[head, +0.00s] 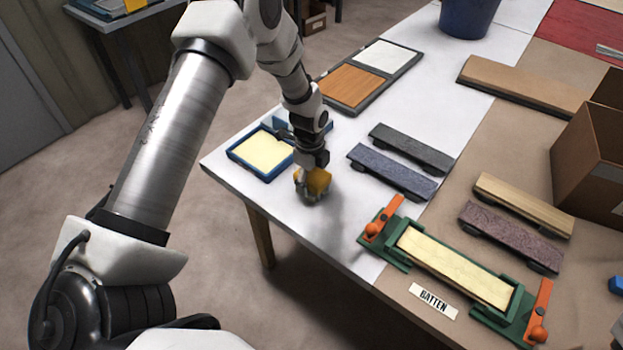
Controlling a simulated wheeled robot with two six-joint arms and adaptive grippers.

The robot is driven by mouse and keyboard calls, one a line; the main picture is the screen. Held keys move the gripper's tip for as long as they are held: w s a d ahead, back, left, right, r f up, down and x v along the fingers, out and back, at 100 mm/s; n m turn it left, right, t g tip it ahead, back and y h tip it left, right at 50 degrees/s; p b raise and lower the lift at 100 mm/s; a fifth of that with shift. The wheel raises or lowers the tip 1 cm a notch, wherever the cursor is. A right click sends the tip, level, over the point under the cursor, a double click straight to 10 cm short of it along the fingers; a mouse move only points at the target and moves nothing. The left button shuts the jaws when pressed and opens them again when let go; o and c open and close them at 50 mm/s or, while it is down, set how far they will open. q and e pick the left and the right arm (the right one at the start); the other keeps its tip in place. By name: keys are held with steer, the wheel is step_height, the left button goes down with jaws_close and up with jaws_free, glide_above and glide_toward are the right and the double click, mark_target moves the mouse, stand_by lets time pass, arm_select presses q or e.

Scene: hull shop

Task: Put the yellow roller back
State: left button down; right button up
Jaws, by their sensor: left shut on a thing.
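My left gripper (311,184) is at the white part of the bench, reaching down from above. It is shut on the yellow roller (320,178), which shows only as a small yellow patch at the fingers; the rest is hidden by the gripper. I cannot tell whether the roller touches the bench. A blue tray (246,168) with a pale yellow inside lies just left of the gripper, near the bench's left edge. My right gripper is out of view.
A grey panel tray (418,60) with orange and white panels lies behind. Several sanding blocks (392,172) lie right of the gripper. A green jig (386,255) with orange clamps holds a pale batten (455,266) in front. A cardboard box (590,165) stands right, a blue bucket (468,18) at the back.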

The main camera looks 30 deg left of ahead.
arm_select(q)
steer(key=shift+s+f, duration=0.1)
steer(key=shift+f, duration=0.1)
steer(key=shift+c, duration=1)
jaws_free()
steer(key=shift+r, duration=0.2)
steer(key=r, duration=0.4)
steer(key=r+b, duration=0.1)
steer(key=r, duration=0.7)
steer(key=shift+a, duration=0.3)
